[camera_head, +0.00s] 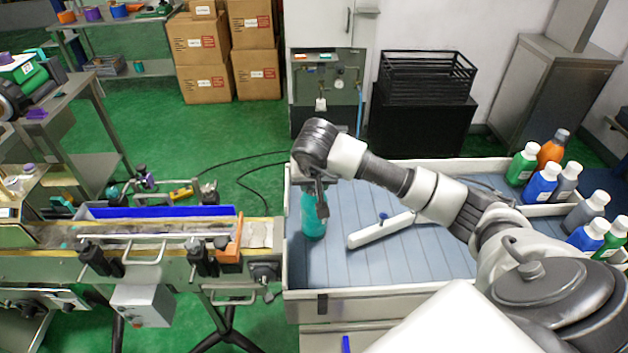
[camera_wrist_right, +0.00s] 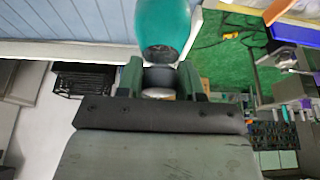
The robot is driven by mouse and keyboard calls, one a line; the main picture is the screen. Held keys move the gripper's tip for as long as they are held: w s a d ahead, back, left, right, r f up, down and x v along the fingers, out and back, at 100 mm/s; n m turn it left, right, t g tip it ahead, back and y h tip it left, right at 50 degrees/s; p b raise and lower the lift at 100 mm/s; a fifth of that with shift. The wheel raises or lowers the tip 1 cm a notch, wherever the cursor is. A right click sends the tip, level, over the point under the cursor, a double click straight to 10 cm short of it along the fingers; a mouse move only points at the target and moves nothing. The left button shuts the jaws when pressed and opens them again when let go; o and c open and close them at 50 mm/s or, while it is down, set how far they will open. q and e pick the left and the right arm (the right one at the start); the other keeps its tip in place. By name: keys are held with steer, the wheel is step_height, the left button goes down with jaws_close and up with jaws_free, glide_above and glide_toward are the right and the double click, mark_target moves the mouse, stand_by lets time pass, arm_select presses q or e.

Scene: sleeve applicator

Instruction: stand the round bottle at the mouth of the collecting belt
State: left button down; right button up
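The teal round bottle (camera_head: 313,216) is upright over the left end of a wide blue-grey slatted bed (camera_head: 420,255). I cannot tell whether its base touches the slats. My right gripper (camera_head: 318,188) points down from above and its fingers close around the bottle's top. In the right wrist view the teal bottle (camera_wrist_right: 163,22) extends beyond my right gripper (camera_wrist_right: 160,80), with its dark upper end between the fingers. A narrow conveyor (camera_head: 262,232) ends just left of the slatted bed. Which surface is the collecting belt is not plain. My left gripper is not in view.
A white guide bar (camera_head: 385,229) with a blue knob lies across the slats right of the bottle. An orange block (camera_head: 230,243) and a blue rail (camera_head: 160,211) are on the narrow conveyor. Several capped bottles (camera_head: 542,183) stand at the right. Slats between bar and bottles are partly clear.

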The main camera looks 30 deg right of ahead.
steer(key=o, duration=0.4)
steer(key=shift+c, duration=0.2)
steer(key=shift+r, duration=0.25)
steer(key=b+v, duration=0.2)
steer(key=v, duration=1)
steer(key=shift+f, duration=0.1)
steer(key=shift+a, duration=0.1)
